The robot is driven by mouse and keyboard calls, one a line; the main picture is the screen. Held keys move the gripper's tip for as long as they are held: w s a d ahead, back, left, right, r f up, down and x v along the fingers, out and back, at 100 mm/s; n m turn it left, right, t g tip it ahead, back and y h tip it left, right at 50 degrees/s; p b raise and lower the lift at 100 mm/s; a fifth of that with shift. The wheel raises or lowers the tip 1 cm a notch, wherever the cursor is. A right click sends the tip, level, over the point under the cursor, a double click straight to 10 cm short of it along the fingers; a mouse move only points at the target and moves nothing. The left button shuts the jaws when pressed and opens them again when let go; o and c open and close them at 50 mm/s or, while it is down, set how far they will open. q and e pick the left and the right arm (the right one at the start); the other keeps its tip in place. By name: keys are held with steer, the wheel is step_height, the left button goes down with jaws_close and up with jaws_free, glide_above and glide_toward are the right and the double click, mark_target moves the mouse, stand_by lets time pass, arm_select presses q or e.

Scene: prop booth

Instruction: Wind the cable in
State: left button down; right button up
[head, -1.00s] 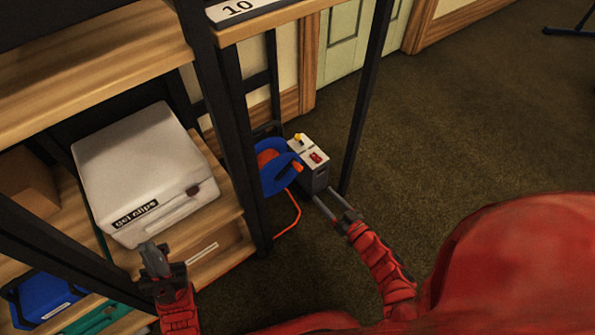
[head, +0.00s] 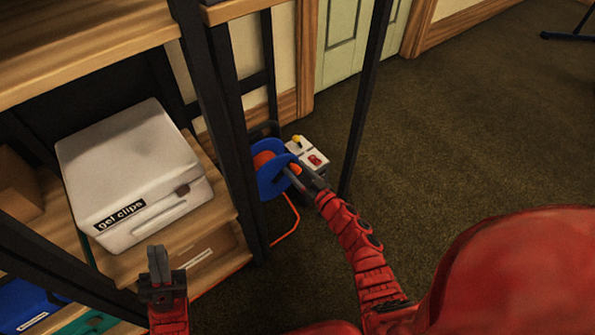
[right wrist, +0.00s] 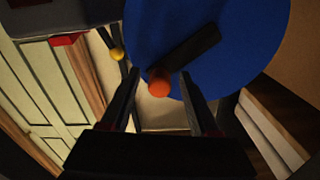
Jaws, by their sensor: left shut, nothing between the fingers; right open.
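The cable reel has a blue disc (head: 271,184) with an orange hub and stands low on the floor behind a shelf post. It fills the top of the right wrist view (right wrist: 235,45), with a black crank arm (right wrist: 185,50) ending in an orange knob (right wrist: 159,84). The orange cable (head: 291,222) runs down from the reel to the floor. My right gripper (head: 296,174) is open at the reel; in its wrist view the knob lies between and just beyond the fingertips (right wrist: 160,82). My left gripper (head: 157,262) is shut and empty in front of the shelf.
A grey box with a red switch (head: 315,160) and yellow knob stands beside the reel. A white "gel clips" case (head: 130,170) sits on the shelf at left. Dark posts (head: 366,95) stand around the reel.

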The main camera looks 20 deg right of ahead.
jaws_close()
stand_by(1.3)
